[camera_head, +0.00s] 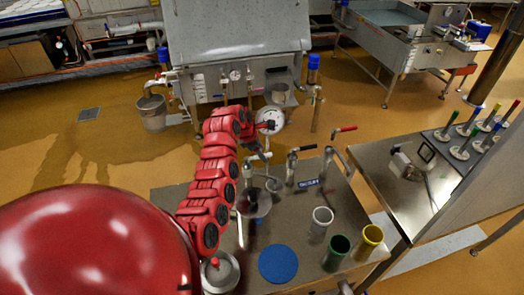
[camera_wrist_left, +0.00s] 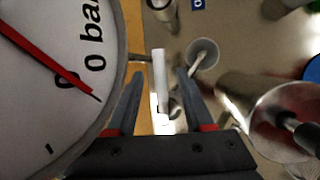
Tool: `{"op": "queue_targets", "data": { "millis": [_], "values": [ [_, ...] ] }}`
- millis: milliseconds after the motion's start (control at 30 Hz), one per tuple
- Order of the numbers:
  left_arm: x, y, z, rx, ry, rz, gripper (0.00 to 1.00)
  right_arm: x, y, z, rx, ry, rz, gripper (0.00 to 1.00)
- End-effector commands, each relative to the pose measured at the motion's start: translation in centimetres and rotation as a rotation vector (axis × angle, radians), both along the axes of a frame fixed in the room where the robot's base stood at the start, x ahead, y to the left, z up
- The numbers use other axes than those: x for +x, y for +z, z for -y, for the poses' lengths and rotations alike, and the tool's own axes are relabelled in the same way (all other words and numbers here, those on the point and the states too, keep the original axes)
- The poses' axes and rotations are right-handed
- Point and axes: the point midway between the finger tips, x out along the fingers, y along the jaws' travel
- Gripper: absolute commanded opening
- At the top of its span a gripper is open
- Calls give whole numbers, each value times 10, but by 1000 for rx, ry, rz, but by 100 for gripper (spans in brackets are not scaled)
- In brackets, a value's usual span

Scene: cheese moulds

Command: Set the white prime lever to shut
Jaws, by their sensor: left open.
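A white bar, apparently the white prime lever (camera_wrist_left: 158,72), shows in the left wrist view between my left gripper's fingers (camera_wrist_left: 160,74). The fingers are apart, with a gap on each side of the bar, and I see no grip on it. In the head view my red left arm reaches up to the left gripper (camera_head: 267,125), which is by the round pressure gauge (camera_head: 270,119). The gauge face (camera_wrist_left: 45,70) fills the left of the wrist view. I cannot make out the white lever clearly in the head view. My right gripper is not in view.
A black-handled valve (camera_head: 304,148) and a red-handled valve (camera_head: 345,129) stand to the right. The steel table holds a blue disc (camera_head: 278,264), a white cup (camera_head: 322,218), a green cup (camera_head: 338,249), a yellow cup (camera_head: 369,238) and a steel pot (camera_head: 222,276).

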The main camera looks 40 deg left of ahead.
Motion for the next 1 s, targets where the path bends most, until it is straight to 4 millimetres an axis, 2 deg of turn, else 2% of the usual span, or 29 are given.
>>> {"op": "queue_targets", "data": {
  "millis": [433,467,733,1000],
  "values": [
    [3,-8,1,0,1,0,52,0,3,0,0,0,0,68],
    [3,-8,1,0,1,0,50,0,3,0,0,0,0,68],
    [3,-8,1,0,1,0,2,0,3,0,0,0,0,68],
    [3,-8,1,0,0,0,0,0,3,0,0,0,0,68]
  ]
}}
